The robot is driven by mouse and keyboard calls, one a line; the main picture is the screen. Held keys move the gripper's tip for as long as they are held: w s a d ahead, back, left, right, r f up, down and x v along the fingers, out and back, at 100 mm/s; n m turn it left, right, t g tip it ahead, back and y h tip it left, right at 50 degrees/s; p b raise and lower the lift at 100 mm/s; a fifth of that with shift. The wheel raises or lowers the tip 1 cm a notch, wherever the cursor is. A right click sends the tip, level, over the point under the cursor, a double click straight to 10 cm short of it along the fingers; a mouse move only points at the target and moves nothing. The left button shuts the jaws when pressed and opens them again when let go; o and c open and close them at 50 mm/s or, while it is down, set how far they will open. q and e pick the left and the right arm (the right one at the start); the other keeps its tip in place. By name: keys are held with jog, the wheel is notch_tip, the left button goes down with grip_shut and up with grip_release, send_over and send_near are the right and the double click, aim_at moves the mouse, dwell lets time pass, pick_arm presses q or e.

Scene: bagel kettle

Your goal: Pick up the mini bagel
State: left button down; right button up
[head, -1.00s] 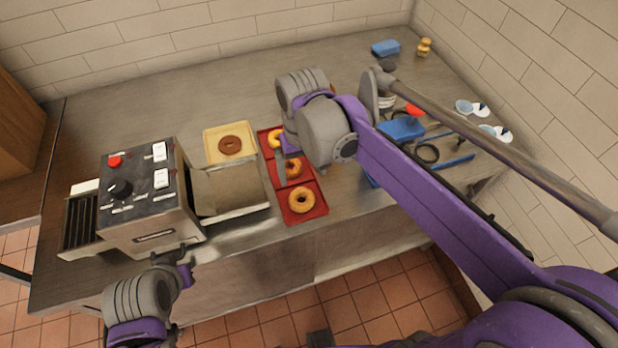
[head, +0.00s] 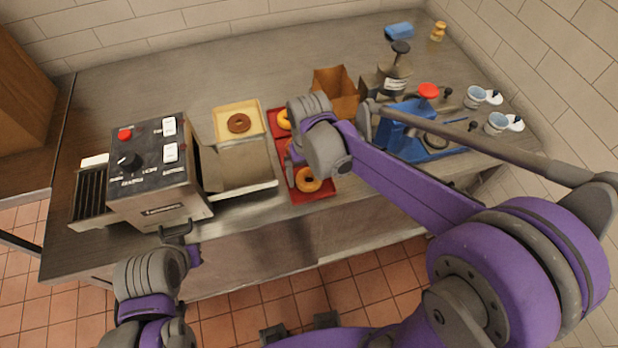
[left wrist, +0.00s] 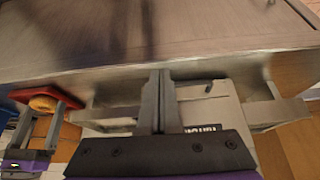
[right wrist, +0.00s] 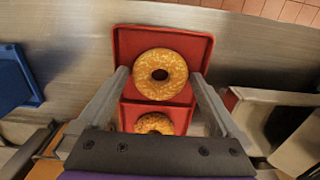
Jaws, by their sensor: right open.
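A golden ring-shaped bagel (head: 308,180) lies in the front red tray (head: 322,194) near the counter's front edge. In the right wrist view this bagel (right wrist: 160,74) shows whole, with a second bagel (right wrist: 153,123) nearer the gripper base, partly hidden. Another bagel (head: 284,119) lies farther back, partly covered by my arm. My right gripper (head: 290,166) is open and empty; in the right wrist view its fingers (right wrist: 158,82) flank the bagels without touching them. My left gripper (left wrist: 159,75) has its fingers together, with nothing visible between them, in front of the machine.
A control-panel machine (head: 158,175) with a metal chute stands left of the trays. A yellow tray (head: 222,133) holds a brown ring. A paper bag (head: 337,90), a blue device (head: 393,138) and cups (head: 496,122) stand to the right.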

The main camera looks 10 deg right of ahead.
jog(key=c, duration=1.1)
notch_tip(320, 180, up, 10)
jog(key=shift+a, duration=0.15)
dwell(0.5)
